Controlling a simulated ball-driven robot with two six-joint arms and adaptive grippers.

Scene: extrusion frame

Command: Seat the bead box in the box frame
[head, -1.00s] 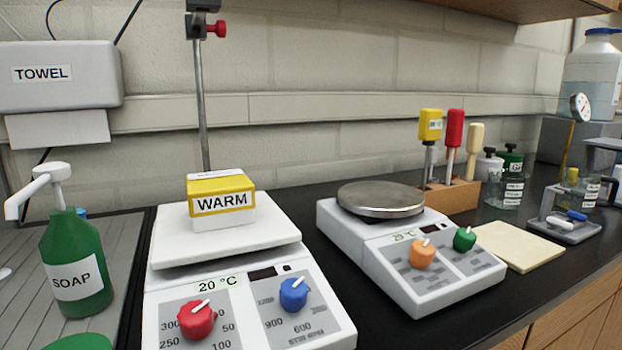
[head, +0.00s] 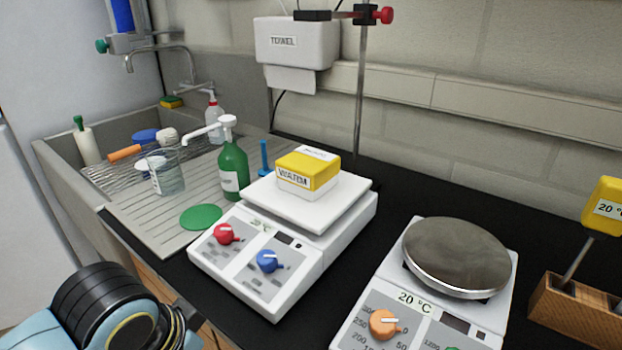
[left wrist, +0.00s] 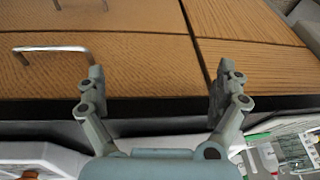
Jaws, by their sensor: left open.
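I cannot make out a bead box or a box frame in either view. My left gripper (left wrist: 160,85) is open and empty in the left wrist view, with its two fingers wide apart in front of wooden cabinet fronts (left wrist: 110,70). In the head view my left arm shows at the lower left, below the bench edge; its fingertips cannot be made out there. My right gripper is in neither view.
A second hotplate (head: 410,300) stands to the right. A green soap bottle (head: 234,170) and a beaker (head: 165,172) stand at the sink's drainboard (head: 155,212).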

